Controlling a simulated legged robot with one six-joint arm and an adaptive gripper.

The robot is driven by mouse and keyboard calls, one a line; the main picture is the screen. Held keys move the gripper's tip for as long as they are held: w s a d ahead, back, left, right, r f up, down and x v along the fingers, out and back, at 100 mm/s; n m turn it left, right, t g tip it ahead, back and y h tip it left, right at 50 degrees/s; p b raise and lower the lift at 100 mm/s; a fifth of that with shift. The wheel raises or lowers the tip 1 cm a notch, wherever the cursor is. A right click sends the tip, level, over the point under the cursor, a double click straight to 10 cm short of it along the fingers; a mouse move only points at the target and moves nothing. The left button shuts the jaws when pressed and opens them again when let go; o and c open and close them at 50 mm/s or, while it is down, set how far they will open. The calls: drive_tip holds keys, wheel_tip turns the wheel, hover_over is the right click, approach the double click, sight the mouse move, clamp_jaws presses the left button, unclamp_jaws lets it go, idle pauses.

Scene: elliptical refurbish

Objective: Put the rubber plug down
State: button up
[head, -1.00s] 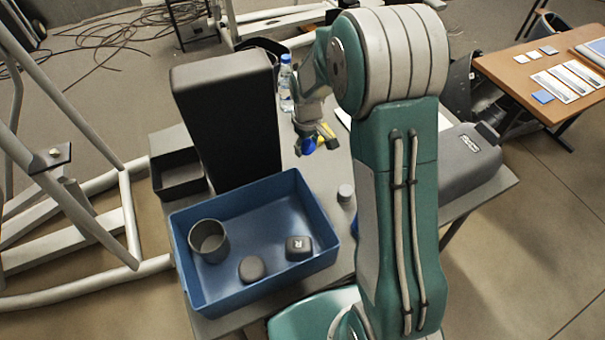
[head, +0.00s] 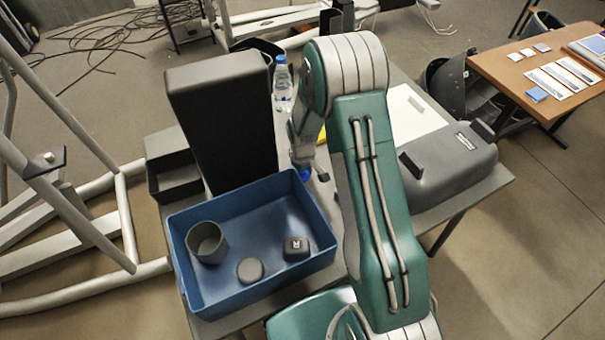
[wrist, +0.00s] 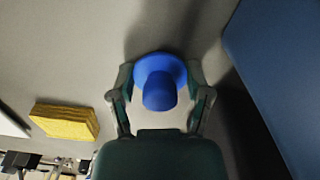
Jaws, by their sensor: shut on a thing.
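The rubber plug (wrist: 158,92) is blue, with a wide round flange and a narrower stub. In the wrist view it sits between the two fingers of my gripper (wrist: 160,98), which is shut on it. In the head view only a bit of the blue plug (head: 305,174) shows under my gripper (head: 303,164), just beyond the back right corner of the blue tray. The grey table surface (wrist: 70,50) lies beneath it. I cannot tell whether the plug touches the table.
The blue tray (head: 327,240) holds a grey cup (head: 207,243) and two small dark pieces. It also fills the right of the wrist view (wrist: 285,70). A tall dark block (head: 225,125), a bottle (head: 283,85), a yellow sponge (wrist: 64,120) and a grey cover (head: 450,165) stand around.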

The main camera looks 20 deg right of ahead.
drive_tip(key=o, duration=0.7)
drive_tip(key=shift+o, duration=0.2)
wheel_tip(320, 180, up, 12)
drive_tip(key=shift+f, duration=0.1)
drive_tip(key=s+r+m+t, duration=0.1)
drive_tip(key=s+r, duration=0.4)
drive_tip(key=r, duration=0.4)
drive_tip(key=s+r+m+t, duration=0.1)
drive_tip(key=s+r+t, duration=0.1)
drive_tip(key=s+r, duration=0.45)
drive_tip(key=s+r+m+t, duration=0.2)
drive_tip(key=s+r, duration=0.6)
drive_tip(key=s, duration=0.5)
drive_tip(key=shift+s+r+m+t, duration=0.3)
drive_tip(key=shift+r+m, duration=0.05)
drive_tip(key=shift+m, duration=0.25)
